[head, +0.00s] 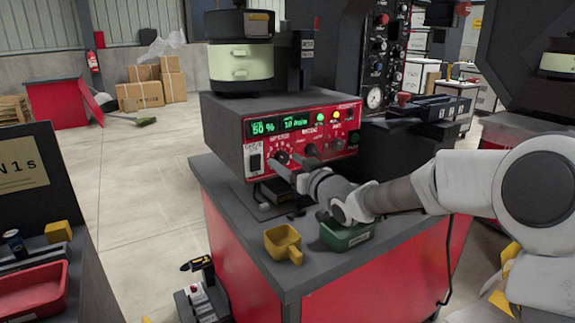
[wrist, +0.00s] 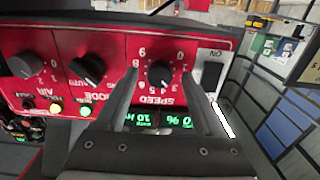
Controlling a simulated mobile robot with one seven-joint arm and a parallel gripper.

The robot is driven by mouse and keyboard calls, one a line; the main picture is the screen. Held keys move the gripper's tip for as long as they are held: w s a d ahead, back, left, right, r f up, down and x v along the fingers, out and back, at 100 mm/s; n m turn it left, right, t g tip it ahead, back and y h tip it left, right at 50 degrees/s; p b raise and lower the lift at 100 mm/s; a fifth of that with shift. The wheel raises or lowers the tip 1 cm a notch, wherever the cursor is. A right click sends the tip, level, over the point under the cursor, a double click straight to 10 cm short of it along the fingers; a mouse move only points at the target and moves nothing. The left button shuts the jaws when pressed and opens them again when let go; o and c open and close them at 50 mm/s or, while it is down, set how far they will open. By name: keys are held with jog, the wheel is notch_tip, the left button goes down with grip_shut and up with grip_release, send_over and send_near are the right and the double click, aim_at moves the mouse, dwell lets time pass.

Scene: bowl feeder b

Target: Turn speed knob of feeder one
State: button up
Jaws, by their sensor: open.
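The red control panel (head: 325,133) of the feeder faces me, with a green display reading about 50 %. The speed knob (wrist: 160,74) is a round black knob with a numbered scale. In the wrist view the panel appears upside down. My gripper (wrist: 160,82) is open, with one finger on each side of the knob. A gap shows between each finger and the knob, and I cannot tell how deep the fingertips reach. In the head view, my gripper (head: 287,167) is at the panel's lower left, partly covering the knob (head: 281,157).
Mode knob (wrist: 86,70) and air knob (wrist: 27,64) sit beside the speed knob; a white-framed switch (wrist: 211,77) is on its other side. A yellow scoop (head: 283,243) and green bin (head: 345,235) stand on the bench under my arm. The feeder bowl (head: 240,64) is above.

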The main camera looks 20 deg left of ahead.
jog(key=shift+w+a, duration=0.1)
jog(key=shift+w, duration=0.05)
grip_shut()
dwell(0.4)
jog(key=shift+r+m+p, duration=0.1)
jog(key=shift+m+p, duration=1.25)
jog(key=shift+m, duration=0.05)
jog(key=shift+m+p, duration=1)
jog(key=shift+m, duration=0.5)
